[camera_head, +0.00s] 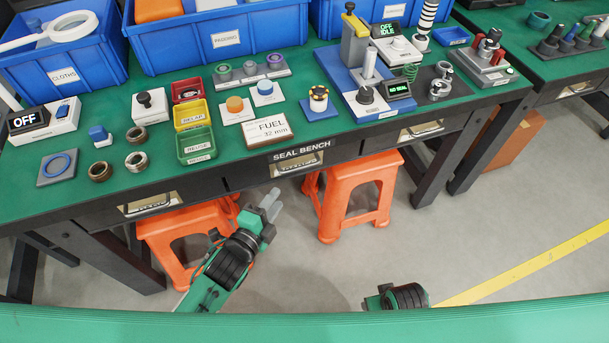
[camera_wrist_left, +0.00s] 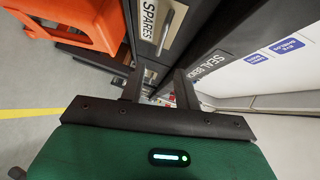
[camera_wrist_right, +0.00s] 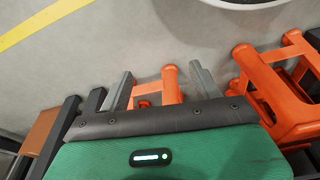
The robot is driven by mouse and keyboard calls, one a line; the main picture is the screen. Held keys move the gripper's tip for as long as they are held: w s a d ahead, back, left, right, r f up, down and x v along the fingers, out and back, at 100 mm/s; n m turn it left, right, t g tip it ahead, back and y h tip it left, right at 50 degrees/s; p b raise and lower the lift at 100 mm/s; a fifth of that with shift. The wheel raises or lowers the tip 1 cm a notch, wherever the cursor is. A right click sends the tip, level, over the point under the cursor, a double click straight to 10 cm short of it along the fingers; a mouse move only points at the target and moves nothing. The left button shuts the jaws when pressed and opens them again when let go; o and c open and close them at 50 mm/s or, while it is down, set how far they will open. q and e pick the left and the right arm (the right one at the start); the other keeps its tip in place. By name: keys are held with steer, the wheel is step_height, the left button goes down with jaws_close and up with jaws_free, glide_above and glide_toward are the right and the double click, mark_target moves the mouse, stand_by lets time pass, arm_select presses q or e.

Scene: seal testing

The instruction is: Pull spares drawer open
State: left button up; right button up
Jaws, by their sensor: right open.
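In the left wrist view the spares drawer (camera_wrist_left: 171,48) is a dark front with a white "SPARES" label and a metal handle (camera_wrist_left: 168,30). It looks closed. In the head view several drawer fronts line the bench's front edge; their labels are too small to read. My left gripper (camera_head: 270,205) is in front of and below the middle drawer, under the "SEAL BENCH" sign. Its fingers are apart and empty in the left wrist view (camera_wrist_left: 160,86), clear of the handle. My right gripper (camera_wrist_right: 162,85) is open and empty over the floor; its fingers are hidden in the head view.
Orange stools (camera_head: 357,190) stand under the bench on both sides of my left gripper, one close behind its arm (camera_head: 185,232). The green bench top (camera_head: 225,180) carries bins, trays and test fixtures. Open grey floor lies in front at the right.

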mark_target(299, 168)
arm_select(q)
steer(key=x, duration=1.3)
steer(key=shift+w+d+b, duration=0.1)
steer(key=shift+w+b, duration=0.1)
steer(key=shift+b, duration=0.1)
steer(key=shift+w, duration=0.15)
arm_select(e)
steer(key=shift+w+r, duration=0.3)
steer(key=shift+r, duration=0.6)
arm_select(q)
jaws_close()
arm_select(e)
steer(key=shift+s+f, duration=0.1)
steer(key=shift+f, duration=0.05)
